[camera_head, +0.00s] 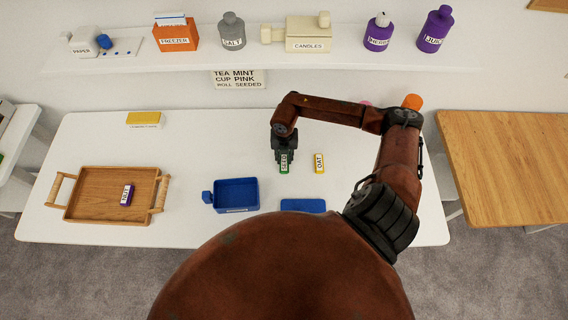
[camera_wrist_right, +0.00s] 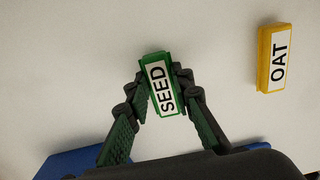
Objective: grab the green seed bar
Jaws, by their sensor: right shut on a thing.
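The green seed bar (camera_head: 284,168) has a white label reading SEED and is at the middle right of the white table in the head view. My right gripper (camera_head: 282,154) reaches down over it and is shut on it. In the right wrist view the seed bar (camera_wrist_right: 161,84) sits between the two fingertips of the right gripper (camera_wrist_right: 160,92), with a finger touching each side. I cannot tell whether the bar is lifted off the table. My left gripper is not in view.
A yellow oat bar (camera_head: 319,162) lies just right of the seed bar. A blue bin (camera_head: 237,209), a blue lid-like piece (camera_head: 303,205) and a wooden tray (camera_head: 95,181) holding a purple bar (camera_head: 127,195) are nearby. A shelf (camera_head: 350,62) with containers runs along the back.

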